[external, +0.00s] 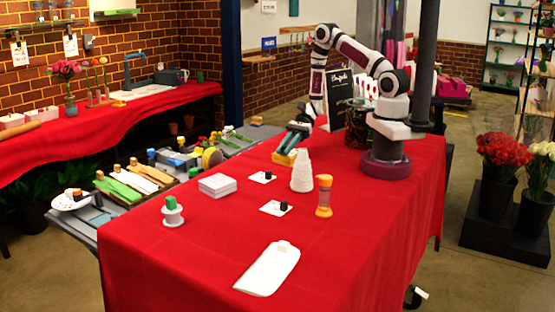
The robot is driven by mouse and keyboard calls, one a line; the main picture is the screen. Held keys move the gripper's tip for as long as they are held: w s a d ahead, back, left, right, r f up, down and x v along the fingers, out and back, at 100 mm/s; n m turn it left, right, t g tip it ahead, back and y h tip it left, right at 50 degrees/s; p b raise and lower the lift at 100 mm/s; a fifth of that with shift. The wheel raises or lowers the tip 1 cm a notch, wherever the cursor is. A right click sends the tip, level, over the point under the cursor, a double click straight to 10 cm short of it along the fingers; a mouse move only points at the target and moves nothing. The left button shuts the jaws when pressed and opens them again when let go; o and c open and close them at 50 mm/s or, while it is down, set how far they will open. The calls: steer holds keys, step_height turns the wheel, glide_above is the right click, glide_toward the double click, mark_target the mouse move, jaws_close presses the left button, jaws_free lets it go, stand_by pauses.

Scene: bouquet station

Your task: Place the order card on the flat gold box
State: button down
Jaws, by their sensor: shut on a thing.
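My arm reaches back and bends down at the far left edge of the red table, and my gripper (292,141) seems to be the grey and dark teal part there. It looks shut, but the thing between its fingers is too small to make out. A yellow-gold flat shape, perhaps the gold box (285,158), lies just below it. Whether they touch is unclear. I cannot tell which, if either, is the order card.
A white square box (217,187), a white spool with a green block (172,217), a white stacked cone (302,176) and an orange hourglass-shaped thing (324,197) stand nearby. A white flat board (268,270) lies in front. The table's right front is clear.

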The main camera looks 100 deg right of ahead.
steer(key=c, duration=0.8)
jaws_free()
